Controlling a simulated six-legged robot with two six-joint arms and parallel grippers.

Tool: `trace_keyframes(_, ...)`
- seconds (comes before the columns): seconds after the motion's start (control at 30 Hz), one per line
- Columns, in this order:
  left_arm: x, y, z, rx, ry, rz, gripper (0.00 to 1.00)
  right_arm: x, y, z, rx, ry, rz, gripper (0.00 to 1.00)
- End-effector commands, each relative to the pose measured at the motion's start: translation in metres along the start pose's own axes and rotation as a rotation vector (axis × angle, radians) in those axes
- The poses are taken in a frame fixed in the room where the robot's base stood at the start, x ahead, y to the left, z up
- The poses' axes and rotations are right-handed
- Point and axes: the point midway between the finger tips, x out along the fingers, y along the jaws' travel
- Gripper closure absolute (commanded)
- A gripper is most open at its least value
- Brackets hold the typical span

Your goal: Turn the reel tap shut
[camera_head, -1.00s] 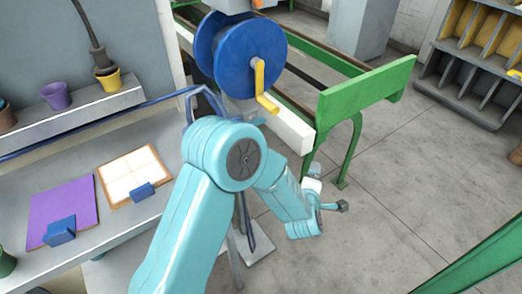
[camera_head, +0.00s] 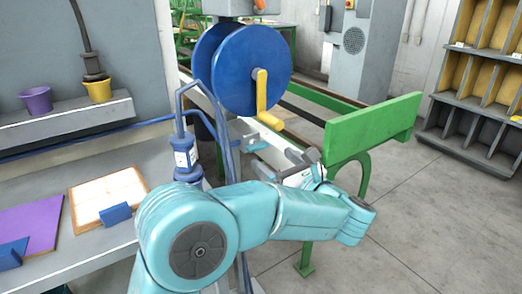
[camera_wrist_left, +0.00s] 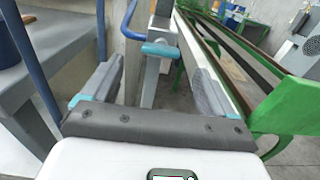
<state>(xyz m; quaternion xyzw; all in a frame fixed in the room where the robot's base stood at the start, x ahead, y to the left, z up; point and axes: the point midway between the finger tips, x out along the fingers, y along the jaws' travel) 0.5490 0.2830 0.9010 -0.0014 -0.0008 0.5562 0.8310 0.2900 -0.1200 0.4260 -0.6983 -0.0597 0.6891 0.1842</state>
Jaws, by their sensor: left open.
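The reel tap appears to be the small teal handle on a grey block (camera_head: 248,142), just below the blue reel (camera_head: 252,70) with its yellow crank (camera_head: 262,95). In the left wrist view the teal handle (camera_wrist_left: 160,49) lies crosswise at the top of a grey post, framed between my fingers and apart from them. My left gripper (camera_head: 280,162) is open and empty, in front of and slightly below the tap, its fingers pointing toward it. My right gripper is not in view.
A green-ended bench (camera_head: 372,130) stands close on the right. Blue pipes (camera_head: 228,125) and a blue bottle-like fitting (camera_head: 184,158) stand to the left of the tap. The grey counter (camera_head: 40,250) at left holds a purple panel and a tile board. Floor at right is clear.

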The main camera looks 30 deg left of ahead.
Motion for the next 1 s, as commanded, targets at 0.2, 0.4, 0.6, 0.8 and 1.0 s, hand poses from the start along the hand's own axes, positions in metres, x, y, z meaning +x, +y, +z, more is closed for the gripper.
trace_keyframes(0.2,0.046,0.000,-0.001,0.002,0.000,0.003,0.13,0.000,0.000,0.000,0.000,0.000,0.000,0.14)
trace_keyframes(0.4,0.066,-0.001,-0.001,0.002,0.000,0.000,0.13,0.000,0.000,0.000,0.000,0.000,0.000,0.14)
trace_keyframes(0.6,0.069,-0.001,0.000,0.002,-0.001,-0.001,0.13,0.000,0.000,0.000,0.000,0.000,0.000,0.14)
trace_keyframes(0.8,0.069,-0.001,0.000,0.002,-0.001,-0.001,0.39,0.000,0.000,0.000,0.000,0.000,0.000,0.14)
trace_keyframes(1.0,0.069,-0.001,-0.001,0.003,-0.001,-0.001,0.69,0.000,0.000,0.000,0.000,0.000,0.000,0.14)
